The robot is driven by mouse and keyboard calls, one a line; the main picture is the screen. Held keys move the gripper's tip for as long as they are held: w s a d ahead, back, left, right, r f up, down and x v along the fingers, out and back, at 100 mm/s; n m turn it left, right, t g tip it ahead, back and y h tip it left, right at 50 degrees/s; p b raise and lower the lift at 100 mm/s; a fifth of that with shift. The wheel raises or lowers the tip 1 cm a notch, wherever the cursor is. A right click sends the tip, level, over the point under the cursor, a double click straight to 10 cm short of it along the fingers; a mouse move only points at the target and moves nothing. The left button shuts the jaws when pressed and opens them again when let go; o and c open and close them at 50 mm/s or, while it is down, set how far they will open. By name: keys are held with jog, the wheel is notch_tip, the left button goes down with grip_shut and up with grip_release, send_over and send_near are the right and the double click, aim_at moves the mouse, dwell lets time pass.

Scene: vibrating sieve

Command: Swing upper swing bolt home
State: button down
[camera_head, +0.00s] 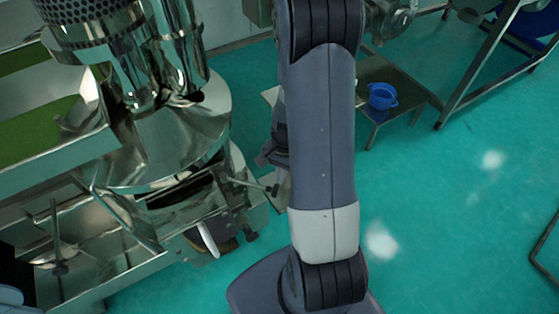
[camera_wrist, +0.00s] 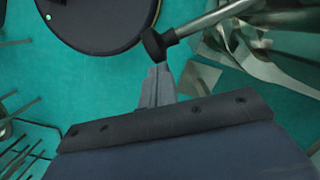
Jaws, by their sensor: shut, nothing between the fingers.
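The swing bolt is a thin steel rod (camera_head: 246,184) with a dark knob, sticking out to the right from the side of the steel sieve machine (camera_head: 205,135). In the wrist view the rod (camera_wrist: 205,20) comes in from the upper right and ends in a black knob (camera_wrist: 154,44). My gripper (camera_wrist: 159,72) is shut and empty, with its fingertips just below the knob in that picture. I cannot tell whether they touch it. In the head view my arm hides most of the gripper; a dark part of it shows just above the knob.
A blue bucket (camera_head: 381,97) stands on a low steel table (camera_head: 412,98) behind my arm. A steel frame (camera_head: 478,75) stands at the upper right. A white handle (camera_head: 208,239) sticks out low on the machine. The green floor right of my arm is mostly clear.

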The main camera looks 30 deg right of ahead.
jog(key=s+a+m+t, duration=0.1)
jog(key=s+a+m, duration=0.6)
jog(key=a+m, duration=0.2)
jog(key=shift+s+a+t, duration=0.15)
jog(key=shift+a+t, duration=0.15)
jog(key=shift+a, duration=0.6)
